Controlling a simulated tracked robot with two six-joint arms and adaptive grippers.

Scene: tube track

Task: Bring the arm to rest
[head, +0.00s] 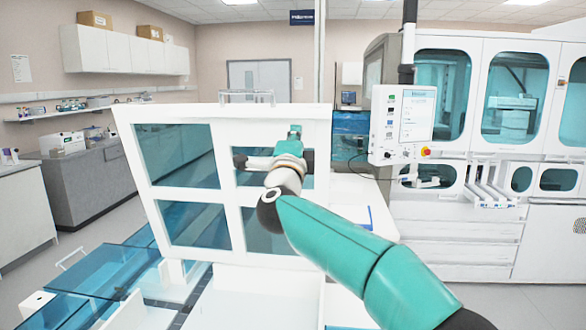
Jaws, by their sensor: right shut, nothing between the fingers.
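My right arm comes in from the lower right, teal and black, and reaches forward across the middle of the view. My right gripper (295,131) is at its far end, small and partly hidden by my own wrist. It is shut and I see nothing held in it. It shows in front of the upper right pane of a white-framed panel (226,180) with teal panes. I cannot tell whether it touches the panel. My left gripper is not in view.
A white machine (450,250) with teal windows and a control screen (403,118) stands at the right. A white table (375,200) lies behind my arm. Teal transparent covers (95,280) are low at the left. A grey bench (95,180) stands at the back left, with open floor before it.

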